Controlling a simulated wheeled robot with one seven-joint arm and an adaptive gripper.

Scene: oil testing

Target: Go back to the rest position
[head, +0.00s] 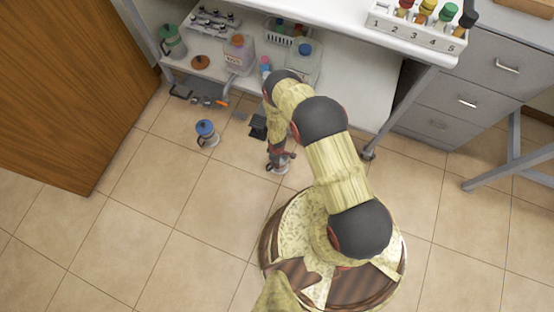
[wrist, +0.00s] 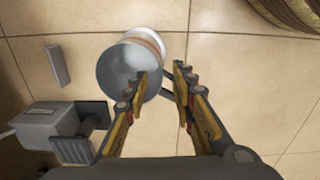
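My gripper (wrist: 165,80) points down at the floor, with its two fingers apart. A grey metal jug (wrist: 122,68) stands on the tiles beside the left finger, which overlaps its edge in the wrist view. Its dark handle (wrist: 170,96) shows in the gap between the fingers; I cannot tell whether either finger touches it. In the head view my gripper (head: 277,152) is low over the floor in front of the bench. The jug (head: 280,167) is partly hidden there by the gripper.
A blue-lidded jug (head: 206,132) stands on the floor to the left. The white bench (head: 360,22) and its lower shelf (head: 345,95) with bottles are behind the arm. Drawers (head: 468,100) stand at right, a wooden cabinet (head: 75,80) at left. The front-left floor is clear.

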